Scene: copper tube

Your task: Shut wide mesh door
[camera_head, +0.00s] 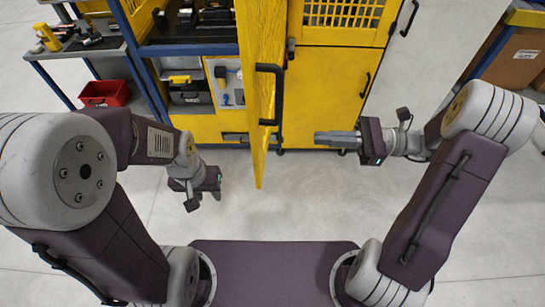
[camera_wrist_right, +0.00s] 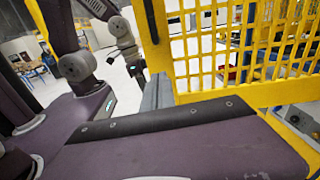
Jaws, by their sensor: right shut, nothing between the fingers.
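The wide yellow mesh door (camera_head: 257,110) stands open, seen nearly edge-on in the head view and jutting out from the cabinet. Its black handle (camera_head: 277,95) is on its right-hand side. The right wrist view shows its mesh (camera_wrist_right: 250,50) and part of the handle (camera_wrist_right: 151,18). My right gripper (camera_head: 318,137) is shut and empty, right of the door, its fingers pointing towards it and apart from the handle. Its grey fingers (camera_wrist_right: 158,88) show below the handle in the wrist view.
The open cabinet bay at left holds shelves with a black case (camera_head: 188,90) and tools. A closed yellow panel (camera_head: 320,95) with mesh above is right of the door. A side table with a red bin (camera_head: 104,93) stands at far left. The floor (camera_head: 285,205) in front is clear.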

